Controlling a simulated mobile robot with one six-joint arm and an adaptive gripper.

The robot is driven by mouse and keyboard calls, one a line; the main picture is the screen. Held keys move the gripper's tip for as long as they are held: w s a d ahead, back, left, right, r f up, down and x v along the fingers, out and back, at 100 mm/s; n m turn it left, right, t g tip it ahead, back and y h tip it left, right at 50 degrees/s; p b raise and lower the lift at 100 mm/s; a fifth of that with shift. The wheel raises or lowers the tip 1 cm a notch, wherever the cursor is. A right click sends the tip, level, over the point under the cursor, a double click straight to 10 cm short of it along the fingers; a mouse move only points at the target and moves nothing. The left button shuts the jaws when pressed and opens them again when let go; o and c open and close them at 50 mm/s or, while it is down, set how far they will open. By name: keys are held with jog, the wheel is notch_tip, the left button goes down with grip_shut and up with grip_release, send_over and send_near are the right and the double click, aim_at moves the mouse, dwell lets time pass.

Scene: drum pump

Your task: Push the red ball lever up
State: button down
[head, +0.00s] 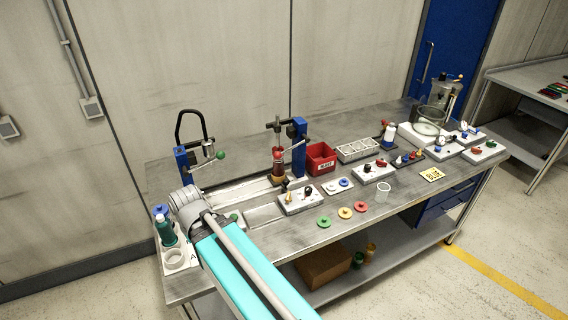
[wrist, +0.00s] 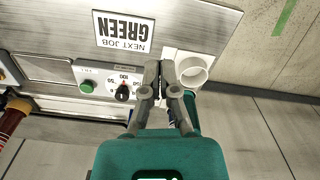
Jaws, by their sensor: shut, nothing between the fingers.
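A red ball (head: 277,153) shows in the head view by the stand with the blue column (head: 299,140), near a thin lever angled up to the right; whether it is the lever's tip is unclear. A second blue stand (head: 182,163) to the left has a lever with a green ball (head: 221,155). My gripper (wrist: 158,68) shows in the wrist view, shut and empty, over the bench beside a white ring holder (wrist: 192,70). In the head view my arm hides the fingers, left of the red ball and apart from it. No red ball is clear in the wrist view.
A panel with a green button (wrist: 88,87) and a black knob (wrist: 122,92) lies left of the fingers. An upside-down GREEN sign (wrist: 123,31) is beyond it. A red bin (head: 321,158), a valve box (head: 299,200) and coloured discs (head: 345,212) stand right of my arm.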

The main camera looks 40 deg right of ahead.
jog(key=w+d+f+m+t+y+b, duration=0.3)
jog(key=w+d+f+m+y+b, duration=0.3)
jog(key=b, duration=0.4)
jog(key=w+d+m+t+y+b, duration=0.1)
jog(key=d+t+b, duration=0.1)
jog(key=d, duration=0.2)
jog(key=w+d+f+m+t+y+b, duration=0.1)
jog(key=w+d+m+t+b, duration=0.1)
jog(key=d+b, duration=0.1)
jog(key=w+d+m+t+y+b, duration=0.1)
jog(key=d+m+t+b, duration=0.1)
jog(key=d, duration=0.3)
jog(key=shift+w+f+b, duration=0.15)
jog(key=shift+f+b, duration=0.25)
jog(key=shift+b, duration=0.35)
jog(key=s+d+r+m+t+h+b, duration=0.1)
jog(key=d+m+t+b, duration=0.3)
jog(key=d, duration=0.5)
jog(key=s+d+m+t+h+b, duration=0.1)
jog(key=s+d+m+t+b, duration=0.2)
jog(key=d, duration=0.7)
jog(key=s+d+r+m+t+h+b, duration=0.1)
jog(key=s+d+m+t+b, duration=0.3)
jog(key=d, duration=0.5)
jog(key=shift+s+d+r+m+t+h+b, duration=0.15)
jog(key=shift+d+r+m+t+h+b, duration=0.2)
jog(key=shift+t+h+b, duration=0.45)
jog(key=shift+a+y, duration=0.1)
jog(key=shift+y, duration=0.4)
